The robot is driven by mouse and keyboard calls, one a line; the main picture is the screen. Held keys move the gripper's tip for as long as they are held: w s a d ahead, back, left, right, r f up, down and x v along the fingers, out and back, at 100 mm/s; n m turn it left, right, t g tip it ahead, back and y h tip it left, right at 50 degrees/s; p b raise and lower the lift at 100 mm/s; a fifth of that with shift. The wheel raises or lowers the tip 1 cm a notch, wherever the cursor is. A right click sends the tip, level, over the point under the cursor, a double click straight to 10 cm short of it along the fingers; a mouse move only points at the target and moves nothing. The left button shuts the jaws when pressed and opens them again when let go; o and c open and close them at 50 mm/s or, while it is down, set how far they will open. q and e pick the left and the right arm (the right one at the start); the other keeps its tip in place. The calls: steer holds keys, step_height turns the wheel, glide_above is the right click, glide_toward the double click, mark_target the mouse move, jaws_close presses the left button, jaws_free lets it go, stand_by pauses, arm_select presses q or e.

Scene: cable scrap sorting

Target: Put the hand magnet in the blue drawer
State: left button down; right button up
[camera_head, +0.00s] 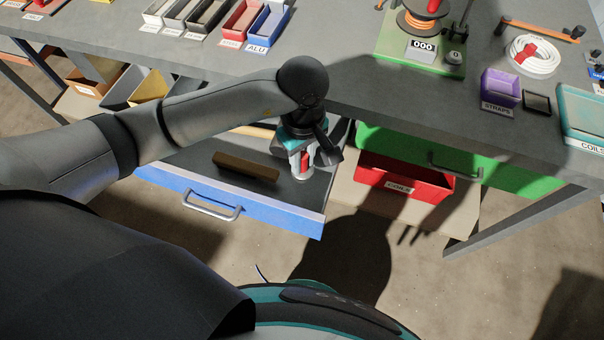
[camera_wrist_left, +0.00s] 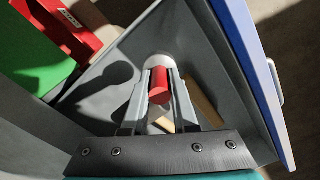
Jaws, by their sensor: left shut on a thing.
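The blue drawer (camera_head: 240,196) is pulled out from under the workbench; its blue front also shows at the right of the left wrist view (camera_wrist_left: 262,85). My left gripper (camera_head: 302,160) points down over the drawer's right part and is shut on the hand magnet. The hand magnet has a red handle (camera_wrist_left: 158,82) between the fingers and a pale round base (camera_head: 302,177) below them. The base is at or just above the drawer floor; I cannot tell if it touches. My right gripper is not in view.
A brown block (camera_head: 246,167) lies in the drawer, left of the magnet. The bench edge (camera_head: 400,125) runs close behind my left gripper. To the right are a green drawer front (camera_head: 480,172) and a red bin (camera_head: 400,180). Small trays stand on the bench.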

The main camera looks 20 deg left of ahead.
mark_target(303, 175)
arm_select(q)
step_height(303, 175, down, 2)
steer(key=shift+f, duration=0.25)
step_height(303, 175, down, 4)
steer(key=shift+r+b, duration=0.25)
steer(key=shift+b, duration=0.4)
steer(key=shift+f, duration=0.25)
steer(key=shift+r, duration=0.1)
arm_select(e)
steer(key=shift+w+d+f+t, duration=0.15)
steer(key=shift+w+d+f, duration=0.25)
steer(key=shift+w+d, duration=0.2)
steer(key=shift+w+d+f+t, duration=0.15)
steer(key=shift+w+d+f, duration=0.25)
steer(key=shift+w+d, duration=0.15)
arm_select(q)
steer(key=c, duration=0.7)
jaws_free()
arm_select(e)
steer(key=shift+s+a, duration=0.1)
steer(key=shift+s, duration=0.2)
